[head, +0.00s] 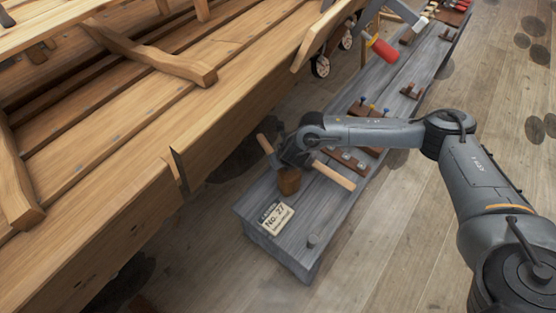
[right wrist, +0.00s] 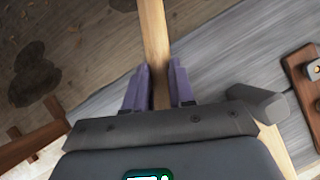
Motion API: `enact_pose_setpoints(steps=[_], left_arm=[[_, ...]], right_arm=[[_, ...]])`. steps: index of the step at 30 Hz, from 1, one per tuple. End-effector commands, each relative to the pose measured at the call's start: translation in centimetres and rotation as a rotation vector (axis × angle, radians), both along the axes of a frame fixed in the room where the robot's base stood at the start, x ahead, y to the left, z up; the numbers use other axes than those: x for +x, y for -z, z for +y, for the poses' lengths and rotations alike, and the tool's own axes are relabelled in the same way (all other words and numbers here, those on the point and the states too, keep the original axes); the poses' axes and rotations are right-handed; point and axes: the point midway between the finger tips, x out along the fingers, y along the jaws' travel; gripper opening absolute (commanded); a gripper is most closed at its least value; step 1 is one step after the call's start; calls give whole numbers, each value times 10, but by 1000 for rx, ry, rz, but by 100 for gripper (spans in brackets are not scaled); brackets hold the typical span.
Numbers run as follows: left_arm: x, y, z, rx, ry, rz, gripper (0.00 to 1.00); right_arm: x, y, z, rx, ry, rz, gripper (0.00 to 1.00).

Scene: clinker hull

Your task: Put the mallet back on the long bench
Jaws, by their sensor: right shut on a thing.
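The mallet has a brown wooden head (head: 289,181) and a pale handle (head: 264,143). It is at the near end of the long grey bench (head: 335,215). My right gripper (head: 285,160) is shut on the handle. In the right wrist view, the handle (right wrist: 153,35) runs up between the purple fingers (right wrist: 158,85) and out of frame. The mallet head does not show there. I cannot tell whether the head touches the bench top. My left gripper is not in view.
A hammer with a pale handle (head: 336,175) lies close beside the gripper; its grey head (right wrist: 258,103) shows in the right wrist view. A "No. 27" card (head: 276,216) lies near the bench end. Wooden racks (head: 345,160) stand farther along. The planked hull (head: 130,165) rises at left.

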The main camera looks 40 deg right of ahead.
Motion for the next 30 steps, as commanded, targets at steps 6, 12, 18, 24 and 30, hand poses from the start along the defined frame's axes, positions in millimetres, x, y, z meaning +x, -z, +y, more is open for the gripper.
enact_pose_setpoints(steps=[6, 12, 18, 24, 30], left_arm=[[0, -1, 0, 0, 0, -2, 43], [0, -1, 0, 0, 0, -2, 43], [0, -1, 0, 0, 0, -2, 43], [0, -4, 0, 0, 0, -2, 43], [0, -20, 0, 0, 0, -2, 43]], right_arm=[[0, 0, 0, 0, 1, -1, 0], [0, 1, 0, -1, 1, 1, 47], [0, 1, 0, -1, 1, 1, 49], [-1, -4, 0, 0, 0, 0, 49], [-12, -27, 2, -1, 1, 0, 49]])
